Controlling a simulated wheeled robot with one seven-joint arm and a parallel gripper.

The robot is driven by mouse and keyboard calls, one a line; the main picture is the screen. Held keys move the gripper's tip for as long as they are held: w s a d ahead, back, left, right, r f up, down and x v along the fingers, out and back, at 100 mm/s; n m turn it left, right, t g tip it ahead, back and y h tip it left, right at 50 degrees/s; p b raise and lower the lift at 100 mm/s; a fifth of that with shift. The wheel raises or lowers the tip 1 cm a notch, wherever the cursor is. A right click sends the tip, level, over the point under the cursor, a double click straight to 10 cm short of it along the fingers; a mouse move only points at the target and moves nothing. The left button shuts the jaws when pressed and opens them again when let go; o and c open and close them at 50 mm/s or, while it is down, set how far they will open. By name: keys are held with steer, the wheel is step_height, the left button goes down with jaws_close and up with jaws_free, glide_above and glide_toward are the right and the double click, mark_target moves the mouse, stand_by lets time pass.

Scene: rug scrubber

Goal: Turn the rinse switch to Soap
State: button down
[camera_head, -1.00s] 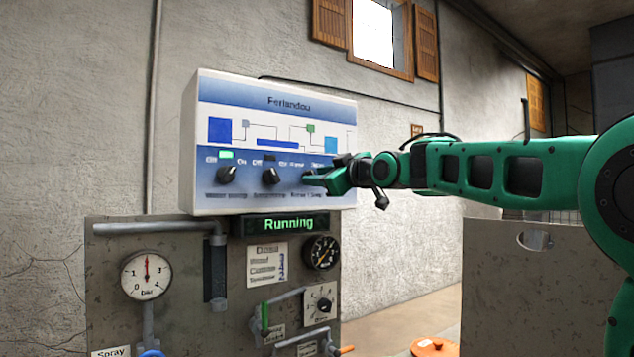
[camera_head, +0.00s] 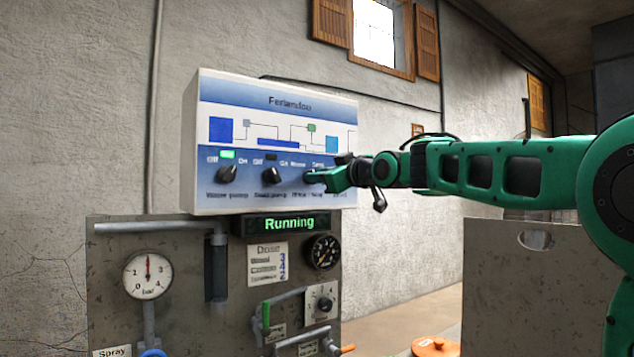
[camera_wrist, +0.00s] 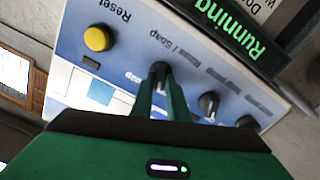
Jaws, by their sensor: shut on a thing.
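The rinse switch (camera_wrist: 160,69) is a dark knob on the white and blue control box (camera_head: 190,140), marked "Rinse / Soap" in the wrist view. In the head view a "Soap" label sits above it, with "Rinse" to the left. My gripper (camera_wrist: 163,80) is shut on this knob, with its two green fingers on either side of it. In the head view my gripper (camera_head: 313,179) reaches in from the right and covers part of the knob. I cannot tell exactly which way its pointer faces.
Two similar knobs, water pump (camera_head: 227,174) and soap pump (camera_head: 271,176), sit to the left. A yellow reset button (camera_wrist: 97,38) is on the switch's other side. Below are a green "Running" display (camera_head: 288,224), a gauge (camera_head: 148,275) and a small lower knob (camera_head: 323,304).

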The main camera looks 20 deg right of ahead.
steer(key=m, duration=1)
steer(key=shift+d, duration=0.3)
steer(key=shift+m, duration=0.4)
steer(key=c, duration=1.7)
jaws_free()
steer(key=shift+d, duration=0.1)
steer(key=v, duration=1)
steer(key=shift+s, duration=0.3)
